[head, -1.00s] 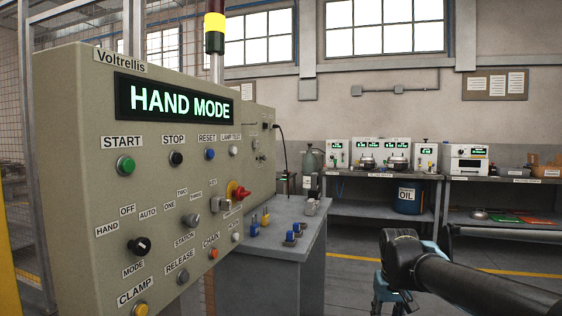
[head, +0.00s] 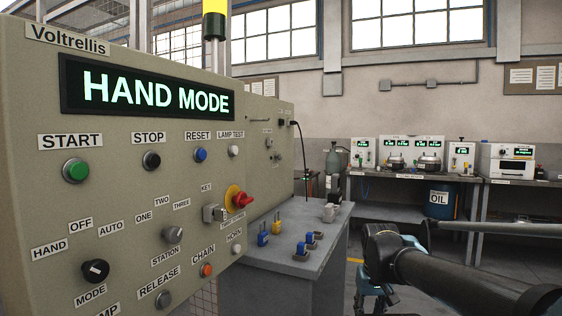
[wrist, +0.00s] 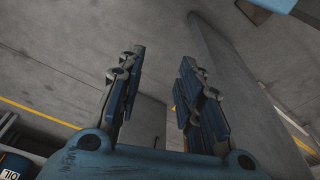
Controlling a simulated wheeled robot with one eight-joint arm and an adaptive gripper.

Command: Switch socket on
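A beige control panel (head: 120,130) labelled Voltrellis fills the left of the head view, its display (head: 150,90) reading HAND MODE. On the panel's narrower right section, a dark socket fitting (head: 283,124) has a black plug and cable (head: 302,150) hanging from it. Small knobs or switches (head: 270,141) sit below and left of it, too small to read. My gripper (wrist: 160,95) is open and empty in the wrist view, fingers wide apart over grey floor. In the head view my arm is at the lower right, away from the panel; the gripper's fingers are not clear there.
A grey bench (head: 300,240) with blue and yellow padlocks (head: 268,236) stands right of the panel. Workbenches (head: 400,176) and a blue oil drum (head: 438,200) stand at the back. Floor between looks clear.

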